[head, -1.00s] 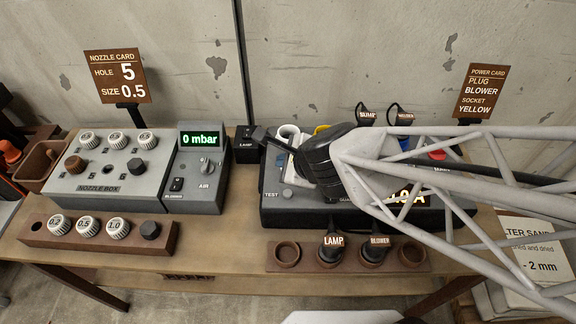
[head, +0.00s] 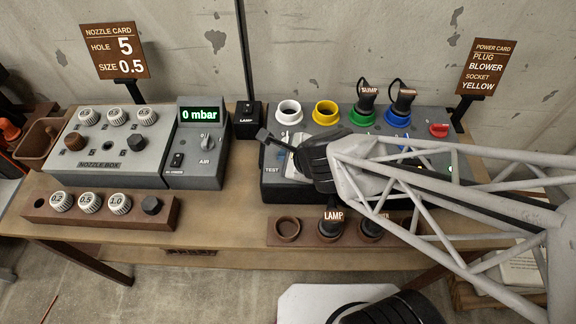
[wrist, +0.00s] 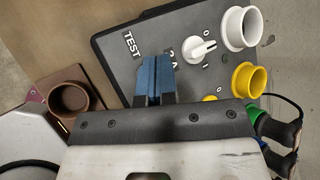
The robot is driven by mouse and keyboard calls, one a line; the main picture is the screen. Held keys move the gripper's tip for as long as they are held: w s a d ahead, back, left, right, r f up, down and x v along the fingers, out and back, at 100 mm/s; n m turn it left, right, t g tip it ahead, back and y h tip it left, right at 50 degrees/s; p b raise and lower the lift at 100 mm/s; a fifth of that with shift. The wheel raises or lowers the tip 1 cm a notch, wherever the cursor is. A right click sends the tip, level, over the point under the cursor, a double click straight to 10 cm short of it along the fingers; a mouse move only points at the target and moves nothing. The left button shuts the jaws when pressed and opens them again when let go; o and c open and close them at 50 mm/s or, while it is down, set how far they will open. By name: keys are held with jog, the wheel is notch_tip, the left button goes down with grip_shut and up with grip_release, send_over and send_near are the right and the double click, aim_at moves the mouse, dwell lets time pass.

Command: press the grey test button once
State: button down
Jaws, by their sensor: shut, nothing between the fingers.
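The grey test button is hidden in both current views. Its white TEST label (head: 271,169) shows at the left front of the dark power panel (head: 436,127), and also in the wrist view (wrist: 131,44). My gripper (head: 263,135) reaches left over the panel from the right, its dark body covering part of the panel top. In the wrist view the blue fingers of my gripper (wrist: 152,62) are together and empty, just beside the TEST label. They cover the panel there; I cannot tell whether they touch it.
A white rotary switch (wrist: 200,48), a white socket (head: 289,112) and a yellow socket (head: 326,112) are near the fingers. Plugs stand in the green (head: 362,118) and blue sockets (head: 397,118). The lamp plug (head: 333,216) stands in the front rack. The nozzle box (head: 105,165) is left.

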jog(key=shift+f, duration=0.55)
jog(key=shift+f, duration=0.85)
dwell(2.8)
jog(key=shift+r, duration=0.8)
jog(key=shift+r, duration=0.1)
dwell(0.3)
jog(key=shift+r, duration=2.45)
